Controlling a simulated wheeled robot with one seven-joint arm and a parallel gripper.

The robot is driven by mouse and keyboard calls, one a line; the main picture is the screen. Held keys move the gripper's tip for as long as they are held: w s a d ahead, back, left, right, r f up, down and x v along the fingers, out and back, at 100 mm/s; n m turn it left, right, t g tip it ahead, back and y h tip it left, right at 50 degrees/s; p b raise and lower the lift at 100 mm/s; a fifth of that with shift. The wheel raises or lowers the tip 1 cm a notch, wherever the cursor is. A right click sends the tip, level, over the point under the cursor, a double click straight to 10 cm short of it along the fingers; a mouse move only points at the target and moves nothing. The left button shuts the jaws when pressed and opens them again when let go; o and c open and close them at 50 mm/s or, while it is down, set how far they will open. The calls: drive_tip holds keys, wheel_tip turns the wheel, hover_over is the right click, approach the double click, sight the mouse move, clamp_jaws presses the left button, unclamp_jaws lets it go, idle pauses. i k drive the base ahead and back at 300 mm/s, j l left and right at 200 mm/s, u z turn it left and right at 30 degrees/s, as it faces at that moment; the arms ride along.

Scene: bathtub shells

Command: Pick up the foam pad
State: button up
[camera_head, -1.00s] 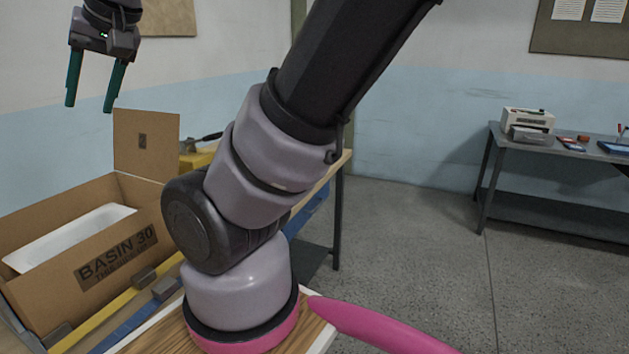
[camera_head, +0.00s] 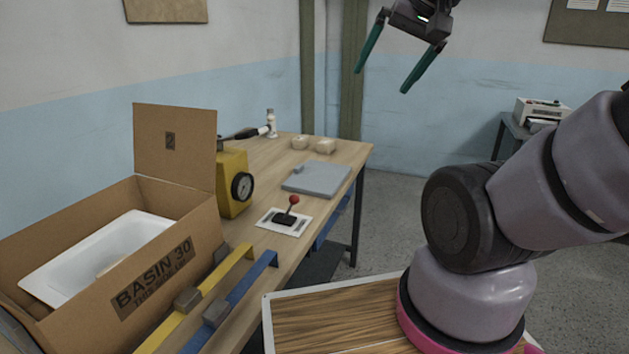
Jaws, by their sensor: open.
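My gripper (camera_head: 381,82) is open and empty, high in the upper middle of the head view, with its two green fingers apart. It is well above the workbench and touches nothing. I cannot tell for certain which thing is the foam pad. Two small pale beige blocks (camera_head: 325,146) sit at the far end of the bench. A flat grey slab (camera_head: 317,180) lies nearer, with a small grey piece at its left edge.
The wooden workbench (camera_head: 262,190) holds the cardboard box (camera_head: 165,290), a yellow gauge unit (camera_head: 232,185), a red-knobbed lever (camera_head: 292,203), a white bottle (camera_head: 270,125), and yellow and blue bars (camera_head: 238,290) at the near edge. Open floor lies right of the bench.

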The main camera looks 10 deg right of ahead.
sight(316, 178)
drive_tip(key=z, duration=0.1)
drive_tip(key=u, duration=0.4)
drive_tip(key=i+l+u, duration=0.15)
drive_tip(key=u, duration=0.15)
drive_tip(key=i+l+u, duration=0.1)
drive_tip(key=l+u, duration=0.2)
drive_tip(key=i+l+u, duration=0.15)
drive_tip(key=l, duration=0.3)
drive_tip(key=i+l+u, duration=0.1)
drive_tip(key=l, duration=0.35)
drive_tip(key=i+l, duration=0.1)
drive_tip(key=l, duration=0.4)
drive_tip(key=i+l, duration=0.1)
drive_tip(key=l, duration=0.4)
drive_tip(key=i+l+u, duration=0.1)
drive_tip(key=l, duration=0.35)
drive_tip(key=i+l, duration=0.1)
drive_tip(key=l, duration=0.4)
drive_tip(key=i+l, duration=0.1)
drive_tip(key=l, duration=0.4)
drive_tip(key=u, duration=0.05)
